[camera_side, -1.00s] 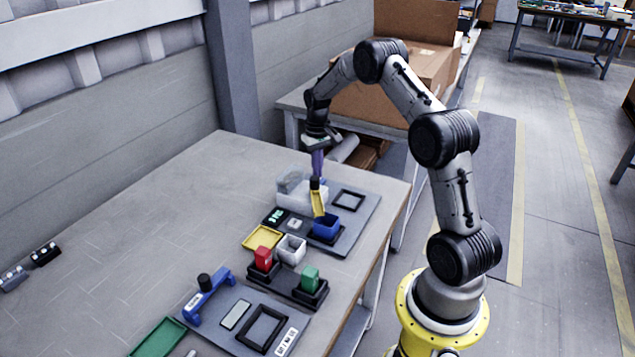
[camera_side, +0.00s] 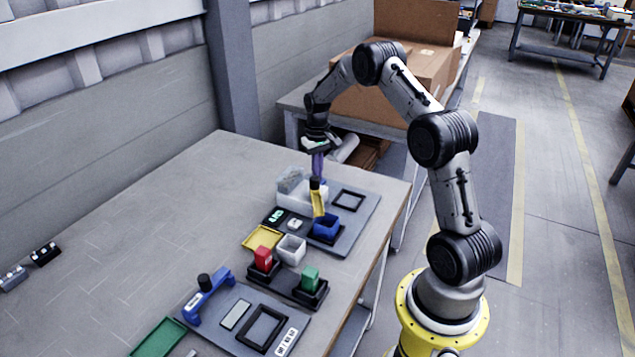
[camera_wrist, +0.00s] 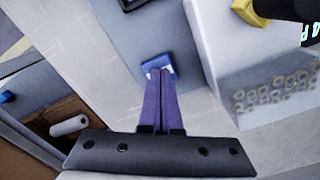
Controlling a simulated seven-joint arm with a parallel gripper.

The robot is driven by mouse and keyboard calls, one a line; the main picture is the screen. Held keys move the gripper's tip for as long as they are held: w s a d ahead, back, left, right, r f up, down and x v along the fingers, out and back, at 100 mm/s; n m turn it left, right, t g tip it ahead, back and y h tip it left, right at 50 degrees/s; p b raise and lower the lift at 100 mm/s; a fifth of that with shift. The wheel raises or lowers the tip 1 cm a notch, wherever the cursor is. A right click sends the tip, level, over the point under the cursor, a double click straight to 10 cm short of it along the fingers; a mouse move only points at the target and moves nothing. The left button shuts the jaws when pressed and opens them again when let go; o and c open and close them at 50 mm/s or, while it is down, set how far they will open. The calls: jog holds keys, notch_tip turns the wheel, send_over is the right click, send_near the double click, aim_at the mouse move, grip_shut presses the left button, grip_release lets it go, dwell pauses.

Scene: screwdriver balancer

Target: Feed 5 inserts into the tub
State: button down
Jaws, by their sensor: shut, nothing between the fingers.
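My gripper (camera_side: 318,173) is shut and empty, its purple fingers pointing down at the far part of the grey mat. In the wrist view the closed fingertips (camera_wrist: 160,78) are in front of a small blue-and-white patch; I cannot tell what it is. A whitish bin (camera_side: 290,188) stands beside the gripper. In the wrist view it shows at right (camera_wrist: 270,85), with several small ring-like inserts in it. A yellow piece with a black top (camera_side: 318,203) stands just in front of the fingers. A blue tub (camera_side: 326,226) sits on a black base. I cannot tell which tub is meant.
A small green-lit display (camera_side: 276,216) is beside the bin. Nearer are a yellow tray (camera_side: 262,237), a white tub (camera_side: 291,249), a red block (camera_side: 263,257) and a green block (camera_side: 310,278). A black square frame (camera_side: 348,200) lies on the mat. The table's left side is mostly clear.

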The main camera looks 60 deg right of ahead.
jog(key=shift+r, duration=3.5)
jog(key=shift+r, duration=0.1)
jog(key=shift+r, duration=2.9)
jog(key=shift+f, duration=5.6)
